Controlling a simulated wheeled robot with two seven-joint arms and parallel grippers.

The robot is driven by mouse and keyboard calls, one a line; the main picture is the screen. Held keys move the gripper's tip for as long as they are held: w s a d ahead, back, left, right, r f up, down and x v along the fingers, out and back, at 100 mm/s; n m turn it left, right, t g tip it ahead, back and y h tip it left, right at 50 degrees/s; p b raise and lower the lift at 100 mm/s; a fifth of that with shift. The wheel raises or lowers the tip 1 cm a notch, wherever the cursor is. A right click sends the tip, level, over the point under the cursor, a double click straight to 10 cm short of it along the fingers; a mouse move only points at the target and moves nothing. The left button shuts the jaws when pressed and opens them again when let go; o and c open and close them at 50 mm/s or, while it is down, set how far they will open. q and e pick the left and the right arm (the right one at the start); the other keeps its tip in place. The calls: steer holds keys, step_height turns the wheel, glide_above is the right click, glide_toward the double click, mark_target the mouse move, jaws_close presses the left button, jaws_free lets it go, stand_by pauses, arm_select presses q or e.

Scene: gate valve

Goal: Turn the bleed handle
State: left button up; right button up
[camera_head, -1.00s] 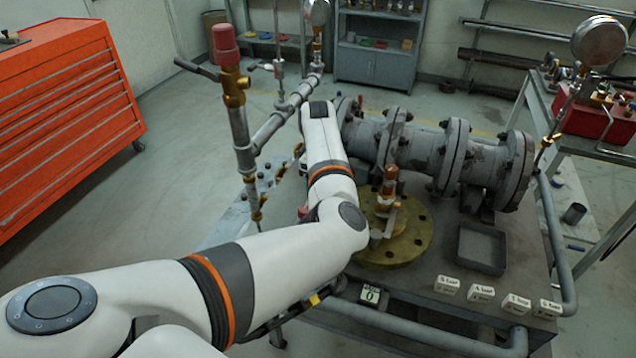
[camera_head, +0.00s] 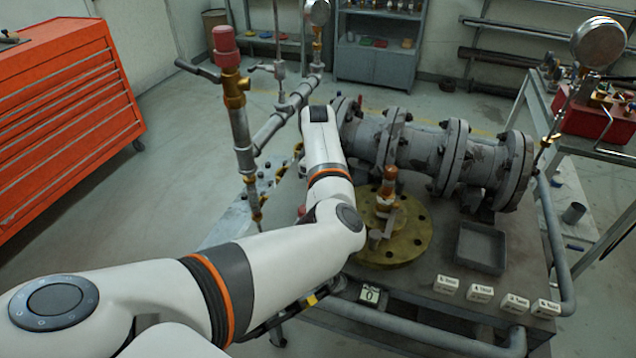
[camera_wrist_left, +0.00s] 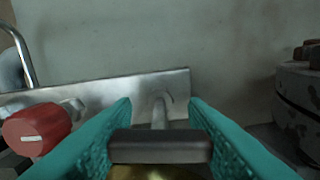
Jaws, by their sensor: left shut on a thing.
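In the left wrist view, a dark grey bar-shaped handle (camera_wrist_left: 160,147) lies crosswise between the two teal fingers of my left gripper (camera_wrist_left: 160,125). The fingers are shut on it, one at each end. A thin metal stem (camera_wrist_left: 160,112) shows just beyond it, and a bit of brass (camera_wrist_left: 150,172) shows below. In the head view my white left arm reaches forward beside the pipework, and it hides its own gripper and the handle. My right gripper is in neither view.
A red knob (camera_wrist_left: 36,130) is close on the left in the wrist view. Flanged grey pipe (camera_head: 430,158), a brass flange (camera_head: 415,240) and an empty grey tray (camera_head: 482,248) are right of the arm. A capped standpipe (camera_head: 240,120) stands left.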

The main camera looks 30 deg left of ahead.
arm_select(q)
steer(key=m+p, duration=0.1)
steer(key=p, duration=0.1)
steer(key=m+p, duration=0.4)
steer(key=shift+s+a+r, duration=0.1)
steer(key=shift+r, duration=0.15)
steer(key=shift+m+p, duration=0.9)
steer(key=shift+m, duration=0.1)
steer(key=m+p, duration=0.3)
steer(key=m, duration=0.1)
steer(key=shift+f+m, duration=0.1)
steer(key=shift+m, duration=0.2)
steer(key=shift+m+p, duration=0.45)
steer(key=shift+m, duration=0.75)
steer(key=shift+f+m+p, duration=0.1)
steer(key=shift+m+p, duration=0.3)
steer(key=shift+m, duration=0.7)
steer(key=o, duration=1)
